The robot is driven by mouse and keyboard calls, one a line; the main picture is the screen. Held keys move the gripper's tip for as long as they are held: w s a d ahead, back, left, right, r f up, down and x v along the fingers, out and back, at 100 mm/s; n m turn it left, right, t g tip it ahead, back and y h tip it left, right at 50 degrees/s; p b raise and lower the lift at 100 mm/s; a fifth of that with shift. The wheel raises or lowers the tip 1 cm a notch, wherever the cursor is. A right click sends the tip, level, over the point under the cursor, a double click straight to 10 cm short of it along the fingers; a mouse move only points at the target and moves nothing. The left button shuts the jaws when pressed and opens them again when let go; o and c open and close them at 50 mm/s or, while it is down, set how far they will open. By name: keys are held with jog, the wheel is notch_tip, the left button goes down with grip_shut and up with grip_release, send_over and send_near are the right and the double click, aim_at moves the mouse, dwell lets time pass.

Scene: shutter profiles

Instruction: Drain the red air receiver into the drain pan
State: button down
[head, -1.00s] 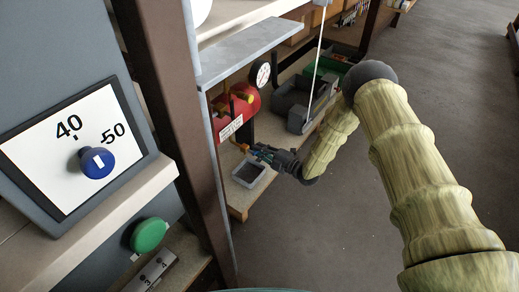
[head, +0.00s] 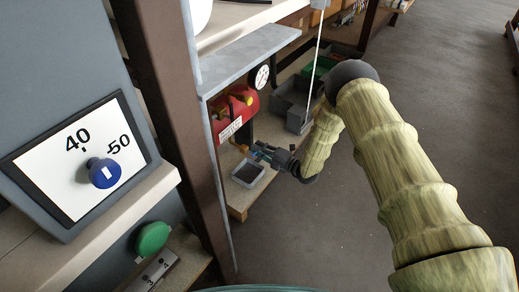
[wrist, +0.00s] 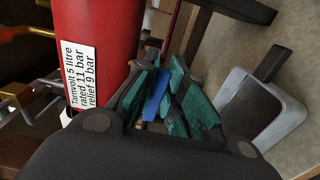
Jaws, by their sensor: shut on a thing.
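The red air receiver (head: 236,108) lies on the low shelf in the head view, with a white label. In the wrist view the red receiver (wrist: 100,28) fills the upper left, and its label reads "Tamvolt 5 litre, rated 11 bar, relief 9 bar". The grey drain pan (head: 236,181) sits on the shelf below the receiver; it also shows in the wrist view (wrist: 289,121) to the right of my fingers. My gripper (head: 258,151) is beside the receiver's underside, above the pan.
A round gauge (head: 263,76) stands at the receiver's far end. Grey bins (head: 291,103) lie behind. A brown post (head: 174,120) and a grey ledge (head: 245,58) hem in the receiver. A panel with a blue knob (head: 104,173) is at left. Floor at right is clear.

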jog(key=c, duration=1.5)
grip_release()
jog(key=v, duration=1.2)
